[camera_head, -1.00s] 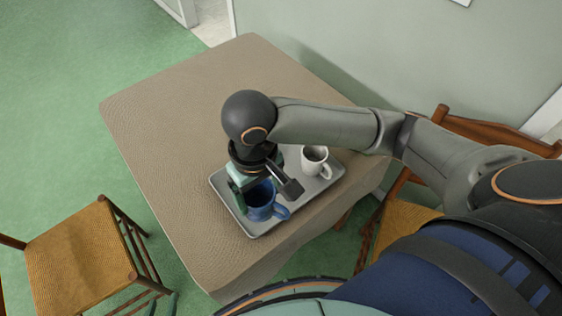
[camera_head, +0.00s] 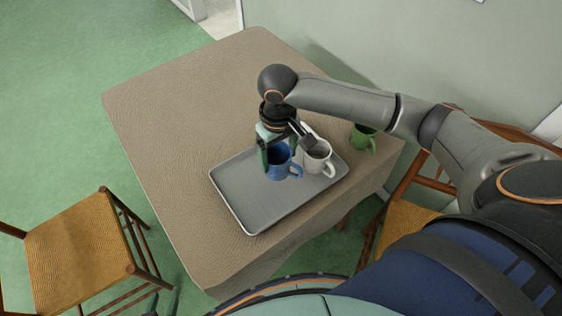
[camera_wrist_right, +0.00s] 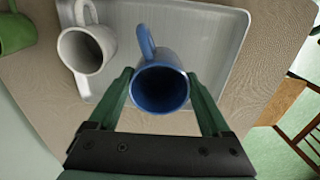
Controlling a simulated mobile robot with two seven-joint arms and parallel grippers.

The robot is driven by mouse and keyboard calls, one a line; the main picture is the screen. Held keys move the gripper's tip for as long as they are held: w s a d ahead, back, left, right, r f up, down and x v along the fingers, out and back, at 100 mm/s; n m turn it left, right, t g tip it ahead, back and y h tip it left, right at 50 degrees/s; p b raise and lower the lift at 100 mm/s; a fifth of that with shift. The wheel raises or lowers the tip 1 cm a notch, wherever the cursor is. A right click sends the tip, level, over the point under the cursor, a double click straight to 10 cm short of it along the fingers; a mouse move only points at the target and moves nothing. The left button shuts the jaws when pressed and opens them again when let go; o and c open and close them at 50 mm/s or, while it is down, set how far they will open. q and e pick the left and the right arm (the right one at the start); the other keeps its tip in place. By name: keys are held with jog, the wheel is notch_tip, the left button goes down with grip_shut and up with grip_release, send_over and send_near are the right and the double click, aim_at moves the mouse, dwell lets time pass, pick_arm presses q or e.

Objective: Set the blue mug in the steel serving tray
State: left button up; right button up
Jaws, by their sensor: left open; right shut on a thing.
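The blue mug (camera_head: 281,166) is upright between the fingers of my right gripper (camera_head: 279,155), which is shut on it. It is over the far part of the steel serving tray (camera_head: 250,205); I cannot tell whether its base touches the tray. The right wrist view shows the mug (camera_wrist_right: 160,88) between both green fingers, its handle towards the top. The tray (camera_wrist_right: 215,45) lies behind it there. Only the tips of my left gripper (camera_head: 162,303) show at the bottom left of the head view, open and empty, away from the table.
A white mug (camera_head: 317,158) stands on the tray's right end, close beside the blue mug. A green mug (camera_head: 363,139) stands on the table (camera_head: 180,110) beyond it. The tray's near left part is clear. Chairs stand left (camera_head: 80,245) and right (camera_head: 405,215).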

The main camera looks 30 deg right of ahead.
aim_at(281, 162)
jog(key=shift+w+d+f, duration=0.4)
jog(key=shift+f, duration=0.3)
jog(key=f, duration=0.3)
jog(key=shift+w+d, duration=0.25)
jog(key=shift+d, duration=0.1)
jog(key=shift+f, duration=0.45)
jog(key=o, duration=1.4)
jog(key=shift+f, duration=0.15)
jog(key=shift+c, duration=0.2)
notch_tip(281, 162, up, 12)
jog(key=shift+p, duration=0.4)
jog(key=shift+a, duration=0.1)
